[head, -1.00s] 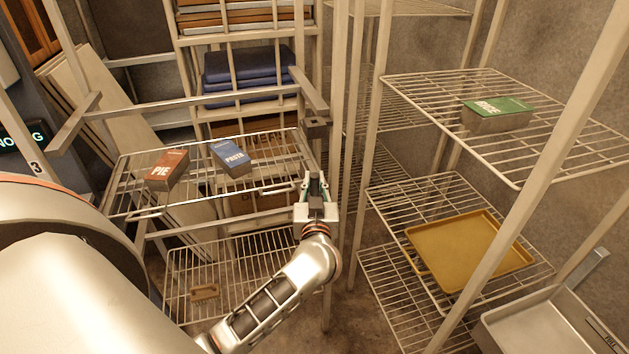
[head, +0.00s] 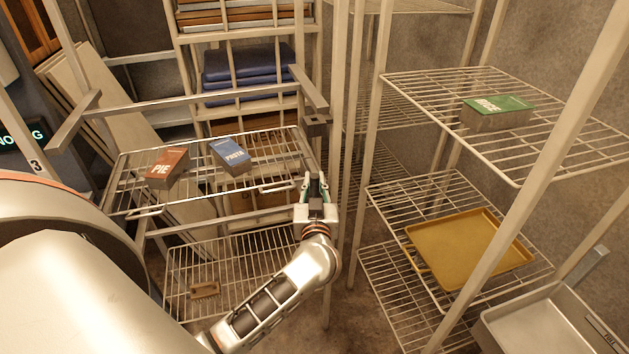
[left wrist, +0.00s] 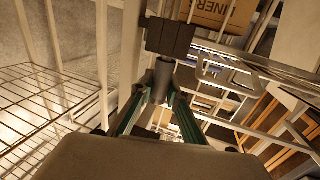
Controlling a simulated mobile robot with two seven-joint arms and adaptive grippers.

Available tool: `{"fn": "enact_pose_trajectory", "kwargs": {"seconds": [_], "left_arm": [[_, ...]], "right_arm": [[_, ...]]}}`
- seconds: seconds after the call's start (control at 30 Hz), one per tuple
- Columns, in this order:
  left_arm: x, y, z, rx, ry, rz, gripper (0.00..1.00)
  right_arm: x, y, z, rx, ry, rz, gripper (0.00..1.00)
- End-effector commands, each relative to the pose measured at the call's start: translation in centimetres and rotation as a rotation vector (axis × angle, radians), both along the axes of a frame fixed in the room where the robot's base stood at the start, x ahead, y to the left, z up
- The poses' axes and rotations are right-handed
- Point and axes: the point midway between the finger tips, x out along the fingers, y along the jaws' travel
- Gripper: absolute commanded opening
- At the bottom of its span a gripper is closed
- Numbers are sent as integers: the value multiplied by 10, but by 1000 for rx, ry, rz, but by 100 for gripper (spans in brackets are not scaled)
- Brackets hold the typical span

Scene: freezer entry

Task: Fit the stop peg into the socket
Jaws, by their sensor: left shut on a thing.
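My left gripper (head: 316,186) is shut on the stop peg, a short dark grey cylinder. In the left wrist view the peg (left wrist: 163,78) stands between the green-edged fingers (left wrist: 160,105), its hollow-looking end facing away from the wrist. The socket appears to be the dark block (head: 316,126) on the post at the right end of the upper rail. It also shows as a dark block (left wrist: 170,38) just beyond the peg in the left wrist view. A gap seems to separate peg and block; any hole in the block is hidden. My right gripper is not in view.
The pulled-out wire shelf (head: 210,198) left of the gripper holds a pie box (head: 166,168) and a pasta box (head: 231,154). A brush (head: 205,290) lies on the lower shelf. Upright posts (head: 363,150) stand close on the right, with a yellow tray (head: 465,248) beyond.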

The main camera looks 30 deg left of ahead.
Motion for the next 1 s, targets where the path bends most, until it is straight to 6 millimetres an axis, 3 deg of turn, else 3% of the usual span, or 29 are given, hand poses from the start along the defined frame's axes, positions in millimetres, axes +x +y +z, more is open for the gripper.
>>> {"fn": "enact_pose_trajectory", "kwargs": {"seconds": [0.87, 0.9, 0.97, 1.0], "left_arm": [[0, 0, -7, 1, 0, 0, 0], [0, 0, -7, 1, 0, 0, 20], [0, 0, -7, 1, 0, 0, 35], [0, 0, -7, 1, 0, 0, 35]], "right_arm": [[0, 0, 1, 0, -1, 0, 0], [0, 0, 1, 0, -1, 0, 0], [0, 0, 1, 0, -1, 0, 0], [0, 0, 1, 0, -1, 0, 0]]}}
